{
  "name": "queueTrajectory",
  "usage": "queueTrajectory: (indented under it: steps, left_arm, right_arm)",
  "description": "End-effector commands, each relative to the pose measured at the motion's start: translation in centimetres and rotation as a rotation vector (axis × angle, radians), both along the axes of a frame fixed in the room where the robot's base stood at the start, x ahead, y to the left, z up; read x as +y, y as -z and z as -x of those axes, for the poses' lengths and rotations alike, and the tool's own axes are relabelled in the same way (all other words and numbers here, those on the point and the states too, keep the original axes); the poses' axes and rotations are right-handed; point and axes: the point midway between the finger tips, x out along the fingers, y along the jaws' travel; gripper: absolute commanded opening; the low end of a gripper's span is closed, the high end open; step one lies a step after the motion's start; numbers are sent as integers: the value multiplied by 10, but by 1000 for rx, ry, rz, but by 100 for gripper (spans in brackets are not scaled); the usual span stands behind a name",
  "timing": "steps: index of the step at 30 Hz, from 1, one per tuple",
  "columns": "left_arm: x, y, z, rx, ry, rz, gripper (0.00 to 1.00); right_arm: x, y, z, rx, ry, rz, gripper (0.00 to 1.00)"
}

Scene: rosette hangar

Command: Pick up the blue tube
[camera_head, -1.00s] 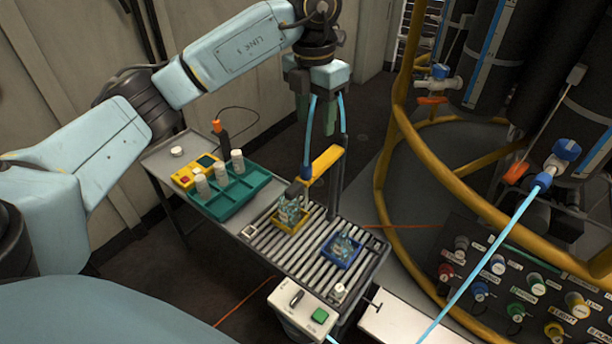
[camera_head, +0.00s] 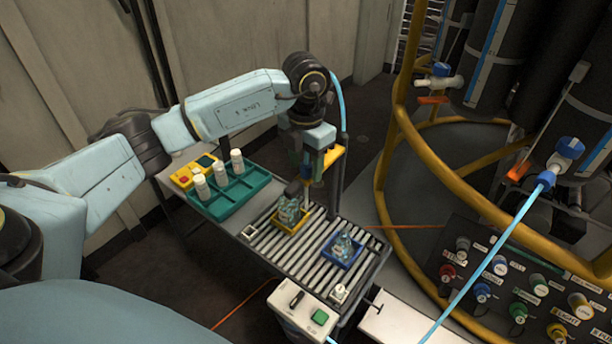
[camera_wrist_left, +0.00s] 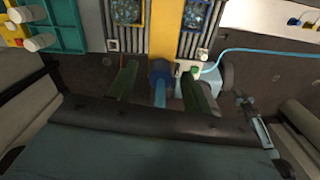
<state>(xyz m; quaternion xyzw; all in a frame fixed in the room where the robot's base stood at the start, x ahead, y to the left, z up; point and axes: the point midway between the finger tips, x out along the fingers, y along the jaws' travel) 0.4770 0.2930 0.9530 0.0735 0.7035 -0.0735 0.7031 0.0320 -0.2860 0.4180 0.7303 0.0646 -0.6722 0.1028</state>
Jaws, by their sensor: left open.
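A light blue tube (camera_head: 338,100) shows in the head view just right of my left wrist, running down behind it. In the left wrist view a round blue piece (camera_wrist_left: 160,70) with a light blue length below it lies between my green fingers; I take it for part of the tube. My left gripper (camera_head: 310,172) is open above the far side of the roller table, beside the yellow arch. Its fingers also show in the left wrist view (camera_wrist_left: 160,85), one on each side of the blue piece. Contact cannot be seen. My right gripper is not in view.
The roller table (camera_head: 300,255) carries a yellow tray (camera_head: 290,232) and a blue tray (camera_head: 342,262). The yellow arch (camera_head: 333,157) stands close to my gripper. A green rack (camera_head: 230,195) with white bottles is at left. Another light blue tube (camera_head: 490,260) runs to a valve at right.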

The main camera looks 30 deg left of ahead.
Motion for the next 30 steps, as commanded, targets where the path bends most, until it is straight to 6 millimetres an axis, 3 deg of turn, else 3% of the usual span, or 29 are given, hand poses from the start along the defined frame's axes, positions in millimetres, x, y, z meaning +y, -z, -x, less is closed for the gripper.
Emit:
queueTrajectory:
  steps: [9, 19, 30]
  left_arm:
    - [0, 6, 0, -1, 1, 0, 48]
    - [0, 6, 0, -1, 1, 0, 6]
    - [0, 0, -1, -2, 1, 0, 5]
  right_arm:
    - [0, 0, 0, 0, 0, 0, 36]
    - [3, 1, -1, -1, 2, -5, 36]
    - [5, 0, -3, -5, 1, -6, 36]
